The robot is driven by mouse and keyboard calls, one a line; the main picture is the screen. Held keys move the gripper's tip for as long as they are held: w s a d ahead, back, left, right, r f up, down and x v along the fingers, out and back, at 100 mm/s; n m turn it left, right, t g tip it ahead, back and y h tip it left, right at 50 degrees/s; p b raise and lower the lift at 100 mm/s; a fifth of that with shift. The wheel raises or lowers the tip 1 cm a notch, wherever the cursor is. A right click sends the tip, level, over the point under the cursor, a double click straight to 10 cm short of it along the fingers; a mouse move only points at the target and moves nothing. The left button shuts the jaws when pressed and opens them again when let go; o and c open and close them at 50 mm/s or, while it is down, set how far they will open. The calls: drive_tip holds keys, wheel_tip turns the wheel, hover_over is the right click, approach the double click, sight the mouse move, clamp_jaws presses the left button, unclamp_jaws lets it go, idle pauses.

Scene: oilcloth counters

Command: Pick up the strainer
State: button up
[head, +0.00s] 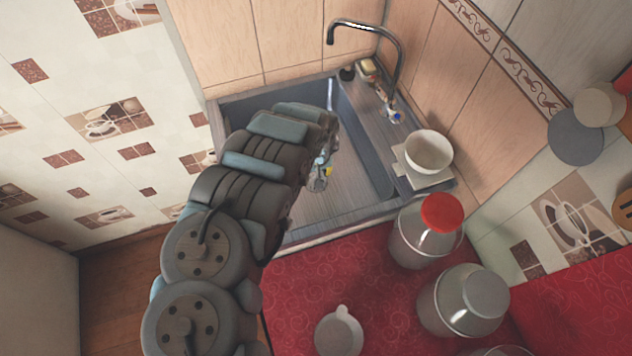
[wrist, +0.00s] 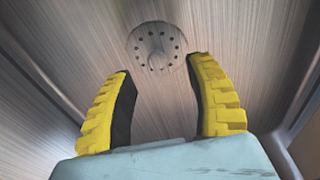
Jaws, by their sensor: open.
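The strainer (wrist: 157,47) is a round metal disc with a ring of small holes and a knob in its middle. In the wrist view it lies in the sink floor, just beyond my fingertips. My gripper (wrist: 160,68) has two yellow ribbed fingers with dark inner pads. They are spread apart with nothing between them. The strainer appears roughly centred ahead of the gap. In the head view my gripper (head: 327,171) is over the sink basin, mostly hidden behind my arm. A small shiny patch shows beside the yellow fingertip there; I cannot tell what it is.
The grey sink (head: 378,150) has raised walls around the basin. A curved faucet (head: 392,45) stands at its back right. A white bowl (head: 428,153) sits on the right ledge. Glass jars (head: 408,235) stand on the red counter (head: 300,285) in front.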

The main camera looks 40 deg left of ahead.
drive_tip(key=shift+w+f+b, duration=0.25)
drive_tip(key=shift+f+b, duration=0.1)
drive_tip(key=shift+f, duration=0.9)
drive_tip(key=shift+a+f+b, duration=0.2)
drive_tip(key=shift+f+b, duration=0.1)
drive_tip(key=shift+f, duration=0.95)
clamp_jaws()
